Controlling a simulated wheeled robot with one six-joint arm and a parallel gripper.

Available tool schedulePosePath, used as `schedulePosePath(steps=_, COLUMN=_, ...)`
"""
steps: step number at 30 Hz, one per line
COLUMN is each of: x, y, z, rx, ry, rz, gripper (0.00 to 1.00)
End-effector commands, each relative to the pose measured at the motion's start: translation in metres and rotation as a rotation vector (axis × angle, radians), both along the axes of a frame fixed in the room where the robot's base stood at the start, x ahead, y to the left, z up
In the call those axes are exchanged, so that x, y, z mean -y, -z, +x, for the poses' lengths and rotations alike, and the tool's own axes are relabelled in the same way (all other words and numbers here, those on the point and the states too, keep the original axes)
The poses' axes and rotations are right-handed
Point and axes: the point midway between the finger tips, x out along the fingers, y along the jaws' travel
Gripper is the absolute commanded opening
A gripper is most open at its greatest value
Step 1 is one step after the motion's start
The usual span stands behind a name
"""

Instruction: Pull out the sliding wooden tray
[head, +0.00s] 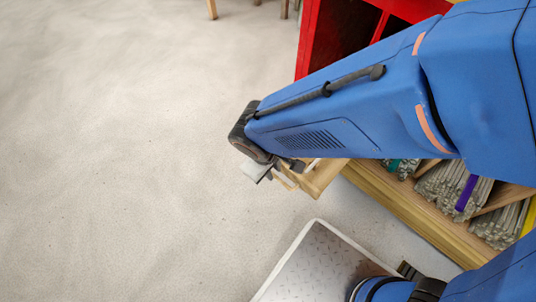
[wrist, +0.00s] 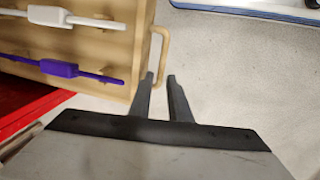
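The wooden tray (wrist: 100,50) fills the upper left of the wrist view, with a white piece and a purple piece lying on it. Its looped wooden handle (wrist: 164,45) sticks out from its right edge. My gripper (wrist: 160,75) has its two dark fingers apart, tips at the lower end of the handle. The handle's lower end seems to lie between the tips, with a gap still visible; I cannot tell if they touch it. In the head view the tray (head: 322,177) pokes out from under my arm, with the handle (head: 285,182) beside my gripper (head: 262,174).
A wooden shelf (head: 400,205) with bundles of glass rods (head: 442,186) runs to the right of the tray. A red cabinet (head: 325,40) stands behind my arm. The pale floor (head: 120,150) is clear on the left.

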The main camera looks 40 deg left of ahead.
Motion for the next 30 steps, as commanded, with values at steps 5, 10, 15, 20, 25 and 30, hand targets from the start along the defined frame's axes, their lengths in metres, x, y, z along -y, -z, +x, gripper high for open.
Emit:
schedulePosePath(steps=5, x=-0.001, y=-0.035, z=-0.006, rx=0.0, ry=0.0, rz=0.005, gripper=0.17)
schedulePosePath(steps=10, x=-0.001, y=-0.069, z=-0.013, rx=0.0, ry=-0.001, rz=0.005, gripper=0.17)
schedulePosePath(steps=15, x=-0.002, y=-0.102, z=-0.019, rx=-0.001, ry=-0.001, rz=0.004, gripper=0.17)
schedulePosePath(steps=20, x=-0.002, y=-0.128, z=-0.024, rx=0.0, ry=-0.001, rz=0.003, gripper=0.17)
schedulePosePath(steps=25, x=-0.002, y=-0.146, z=-0.027, rx=0.0, ry=0.0, rz=0.001, gripper=0.17)
schedulePosePath(steps=30, x=-0.002, y=-0.152, z=-0.028, rx=0.0, ry=0.0, rz=0.001, gripper=0.17)
